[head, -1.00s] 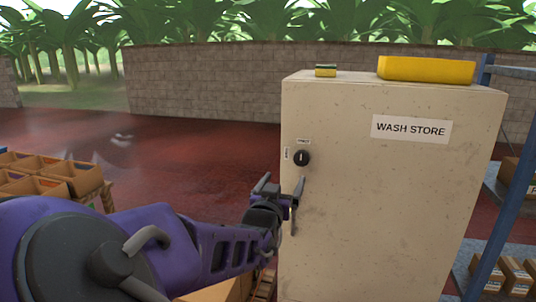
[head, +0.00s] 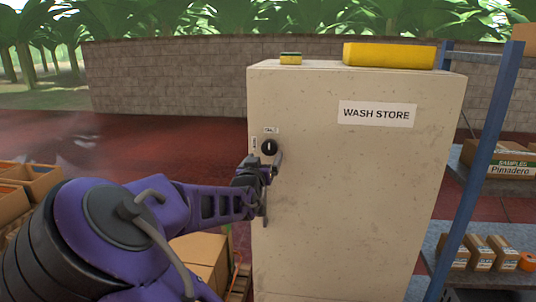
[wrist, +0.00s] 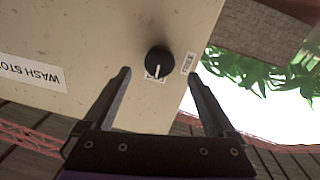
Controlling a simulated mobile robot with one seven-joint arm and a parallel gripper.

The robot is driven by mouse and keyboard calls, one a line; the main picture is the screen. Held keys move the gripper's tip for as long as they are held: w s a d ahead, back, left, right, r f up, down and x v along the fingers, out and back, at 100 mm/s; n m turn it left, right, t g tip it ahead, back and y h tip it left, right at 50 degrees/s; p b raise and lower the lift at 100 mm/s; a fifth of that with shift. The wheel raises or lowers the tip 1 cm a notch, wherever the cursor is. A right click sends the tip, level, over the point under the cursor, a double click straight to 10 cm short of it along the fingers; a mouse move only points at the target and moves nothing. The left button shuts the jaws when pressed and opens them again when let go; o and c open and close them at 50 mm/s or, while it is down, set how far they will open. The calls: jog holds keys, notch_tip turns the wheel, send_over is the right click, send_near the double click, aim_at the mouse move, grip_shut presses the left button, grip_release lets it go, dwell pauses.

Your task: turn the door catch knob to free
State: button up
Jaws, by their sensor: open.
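The door catch knob (head: 269,147) is a round black knob near the left edge of the beige cabinet door. In the wrist view the knob (wrist: 159,59) has a white pointer line aimed at one of two small labels, the one above it in the head view. The other label (wrist: 189,63) is beside the knob, on its left in the head view. The label words are too small to read. My gripper (wrist: 159,75) is open and empty, its fingers spread to either side of the knob in the wrist view. In the head view my gripper (head: 263,170) is just below the knob.
The cabinet (head: 350,200) carries a "WASH STORE" sign (head: 376,114); a sponge (head: 291,58) and a yellow block (head: 389,55) lie on top. A door handle (head: 265,208) is below my gripper. Blue-post shelving (head: 480,170) stands right; cardboard boxes (head: 205,262) stand low left.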

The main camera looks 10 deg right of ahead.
aim_at(269, 150)
jog(key=x, duration=0.5)
jog(key=shift+w+d, duration=0.1)
jog(key=shift+w, duration=0.25)
jog(key=shift+c, duration=0.2)
jog(key=c, duration=1.3)
